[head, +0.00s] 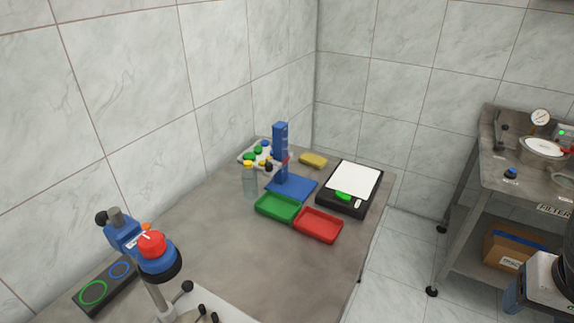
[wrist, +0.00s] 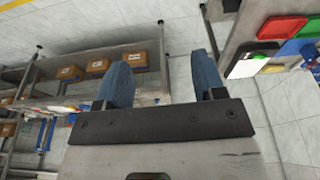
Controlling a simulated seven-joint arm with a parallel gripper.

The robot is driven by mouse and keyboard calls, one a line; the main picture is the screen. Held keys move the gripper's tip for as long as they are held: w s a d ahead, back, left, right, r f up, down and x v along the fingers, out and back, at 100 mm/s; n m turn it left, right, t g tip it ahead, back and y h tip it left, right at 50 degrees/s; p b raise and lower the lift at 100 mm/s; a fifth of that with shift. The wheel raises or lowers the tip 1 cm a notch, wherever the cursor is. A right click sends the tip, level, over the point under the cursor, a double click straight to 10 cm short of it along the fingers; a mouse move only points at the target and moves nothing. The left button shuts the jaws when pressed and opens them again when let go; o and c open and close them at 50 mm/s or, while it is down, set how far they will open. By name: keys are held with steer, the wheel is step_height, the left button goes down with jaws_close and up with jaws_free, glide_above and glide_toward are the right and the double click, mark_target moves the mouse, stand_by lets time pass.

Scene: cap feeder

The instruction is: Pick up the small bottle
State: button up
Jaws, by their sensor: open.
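The small bottle (head: 250,184) is pale and see-through with a yellow cap. It stands upright on the table in the head view, just left of the blue feeder's base. I do not see it in the wrist view. My gripper (wrist: 160,68) shows in the wrist view with its two blue fingers spread apart and nothing between them. It points over floor and shelving, away from the bottle. The table's trays show only at the wrist view's upper right.
Near the bottle are the blue feeder (head: 281,150), a green tray (head: 279,209), a red tray (head: 318,225), a black scale (head: 332,203), a yellow sponge (head: 313,160) and a tray of caps (head: 246,158). A metal bench (head: 485,165) stands right.

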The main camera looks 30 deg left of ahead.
steer(key=w+a+r+n, duration=0.25)
steer(key=w+a, duration=0.35)
steer(key=w, duration=0.3)
steer(key=w+a+r+n, duration=0.2)
steer(key=w+a+r, duration=0.1)
steer(key=w+a, duration=0.5)
steer(key=w+a+f+n+g, duration=0.2)
steer(key=w+a+n, duration=0.2)
steer(key=w+a, duration=1.05)
steer(key=n, duration=0.7)
glide_above(248, 162)
steer(key=shift+m+g, duration=0.25)
steer(key=shift+g, duration=0.05)
steer(key=f, duration=1.6)
steer(key=shift+w+d+f, duration=0.1)
steer(key=shift+d+f, duration=0.1)
steer(key=shift+f, duration=0.1)
steer(key=shift+a+f, duration=0.1)
steer(key=shift+a, duration=0.05)
